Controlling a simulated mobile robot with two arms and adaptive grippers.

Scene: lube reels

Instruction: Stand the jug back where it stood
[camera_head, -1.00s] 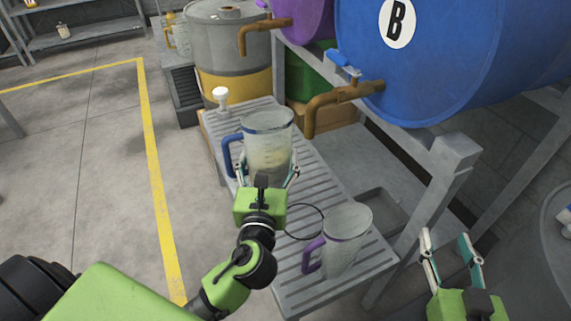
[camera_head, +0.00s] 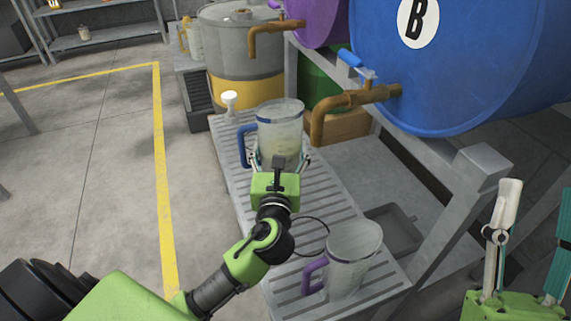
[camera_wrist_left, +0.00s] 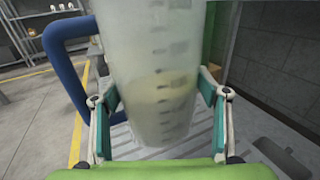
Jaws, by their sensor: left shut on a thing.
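A clear jug (camera_head: 280,138) with a blue rim and blue handle is in my left gripper (camera_head: 281,160), over the far part of the slatted bench (camera_head: 312,212). In the left wrist view the two fingers are on either side of the jug (camera_wrist_left: 160,85), which looks upright with pale liquid inside. I cannot tell whether its base touches the bench. A second clear jug (camera_head: 350,258) with a purple handle stands at the bench's near end. A thin dark ring (camera_head: 311,236) shows between the jugs. My right gripper (camera_head: 541,210) is open and empty at the lower right.
A blue drum (camera_head: 460,75) marked B lies on a rack, its brown spout (camera_head: 345,103) close right of the held jug. A purple drum (camera_head: 325,22) and spout (camera_head: 270,38) are farther back. A white-topped item (camera_head: 230,101) stands at the bench's far left corner. A grey tray (camera_head: 395,230) lies beside the bench.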

